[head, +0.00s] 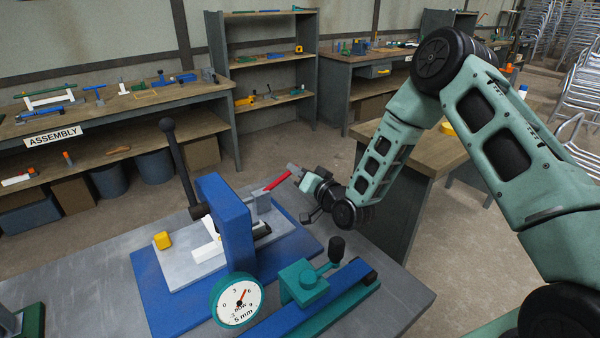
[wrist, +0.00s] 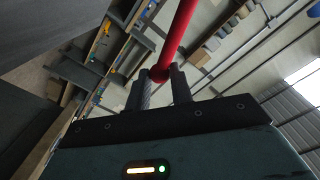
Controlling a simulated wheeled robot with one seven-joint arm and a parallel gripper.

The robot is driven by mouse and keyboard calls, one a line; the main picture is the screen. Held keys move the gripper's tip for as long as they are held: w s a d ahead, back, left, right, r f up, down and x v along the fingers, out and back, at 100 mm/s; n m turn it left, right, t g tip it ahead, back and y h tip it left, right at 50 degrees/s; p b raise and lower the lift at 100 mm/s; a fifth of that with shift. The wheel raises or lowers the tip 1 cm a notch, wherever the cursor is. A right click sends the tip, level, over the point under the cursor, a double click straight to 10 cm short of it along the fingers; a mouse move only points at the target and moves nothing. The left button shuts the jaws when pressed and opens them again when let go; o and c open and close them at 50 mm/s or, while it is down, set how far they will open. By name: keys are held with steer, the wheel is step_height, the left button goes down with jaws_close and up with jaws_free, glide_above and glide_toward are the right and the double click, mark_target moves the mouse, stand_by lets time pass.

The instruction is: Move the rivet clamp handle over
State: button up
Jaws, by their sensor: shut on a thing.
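The rivet clamp handle (head: 277,181) is a red bar in the head view, rising at a slant to the right from the clamp behind the blue press frame. My gripper (head: 297,173) is at the handle's upper right end. In the wrist view the red handle (wrist: 181,32) runs up from between the two dark fingers of my gripper (wrist: 160,80), which are shut on its rounded end. The clamp's lower part is partly hidden behind the blue press frame (head: 222,215) in the head view.
A dial gauge (head: 238,300) and a teal fixture with a black knob (head: 303,280) stand in front. A wooden-topped bench (head: 400,130) is behind my arm.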

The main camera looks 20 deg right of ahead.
steer(key=shift+s+a+r+p, duration=0.1)
steer(key=shift+a+r+p, duration=0.1)
steer(key=shift+r, duration=0.3)
steer(key=shift+s+a+r+p, duration=0.1)
steer(key=shift+a+r, duration=0.1)
steer(key=shift+r, duration=0.25)
steer(key=shift+s+a+r+p, duration=0.15)
steer(key=shift+a+r+p, duration=0.15)
steer(key=shift+a+r, duration=0.3)
steer(key=shift+s+a+r+p, duration=0.1)
steer(key=shift+a+r+p, duration=0.2)
steer(key=shift+r, duration=0.35)
steer(key=shift+a+r, duration=0.1)
steer(key=shift+a, duration=0.05)
steer(key=shift+s+a+r, duration=0.25)
steer(key=shift+a+r, duration=0.25)
steer(key=shift+a, duration=0.15)
steer(key=shift+s+a+r, duration=0.2)
steer(key=shift+a+r, duration=0.3)
steer(key=shift+a, duration=0.1)
